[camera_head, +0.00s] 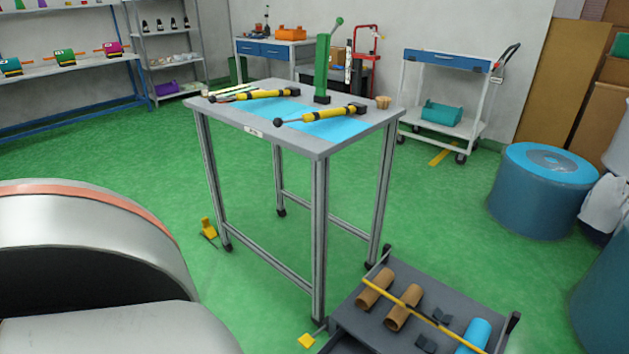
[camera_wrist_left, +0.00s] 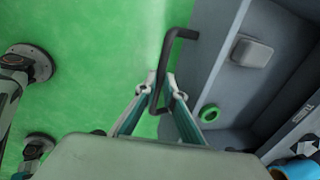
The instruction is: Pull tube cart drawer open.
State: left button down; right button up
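The tube cart (camera_head: 447,287) stands at the bottom right of the head view, with cardboard tubes lying on its grey top. In the left wrist view a black bar handle (camera_wrist_left: 172,57) stands at the side of a grey drawer (camera_wrist_left: 204,62), whose inside is partly visible. It holds a grey block (camera_wrist_left: 252,52) and a green ring (camera_wrist_left: 209,114). My left gripper (camera_wrist_left: 161,84) has its two fingertips on either side of the handle bar, apparently closed on it. The head view does not show this grip clearly. My right gripper is in neither view.
A workbench (camera_head: 310,142) with yellow-black tools stands just behind the cart. A blue drum (camera_head: 540,205) stands to the right. Green floor left of the bench is mostly free.

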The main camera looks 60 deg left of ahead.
pick_arm(q)
jog(key=c, duration=2.1)
grip_release()
jog(key=shift+s+f, duration=0.1)
jog(key=shift+s, duration=0.05)
jog(key=shift+c, duration=0.2)
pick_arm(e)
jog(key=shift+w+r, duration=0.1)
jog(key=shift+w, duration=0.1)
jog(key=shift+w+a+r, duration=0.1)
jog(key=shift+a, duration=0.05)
pick_arm(q)
notch_tip(320, 180, up, 8)
jog(key=s, duration=0.1)
jog(key=shift+s+d+f, duration=0.15)
jog(key=shift+f, duration=0.1)
